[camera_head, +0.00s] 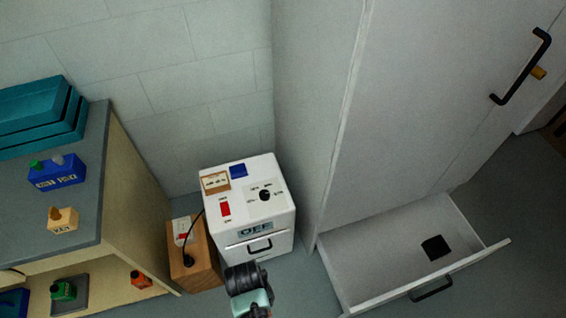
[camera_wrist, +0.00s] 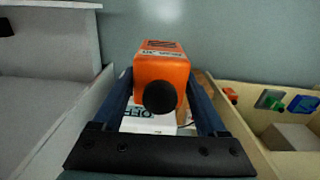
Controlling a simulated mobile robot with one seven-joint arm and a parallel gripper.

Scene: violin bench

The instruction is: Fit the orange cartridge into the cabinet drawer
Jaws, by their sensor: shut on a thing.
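The orange cartridge (camera_wrist: 163,71) is between the two fingers of my gripper (camera_wrist: 161,92) in the wrist view. It has a pale label on top and a round black knob facing the camera. My gripper is shut on it. In the head view part of my arm shows at the bottom middle, and I cannot make out the held cartridge there. The tall pale cabinet (camera_head: 400,110) stands at the right. Its low drawer (camera_head: 385,262) is pulled open, to the right of my arm. A dark square patch (camera_head: 436,248) lies on the drawer floor; I cannot tell its depth.
A white box (camera_head: 275,222) with a red switch, a dial and an OFF display stands left of the cabinet. A wooden block (camera_head: 201,272) with a plugged cord is beside it. Smaller orange (camera_head: 141,280) and green (camera_head: 63,291) pieces sit below.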

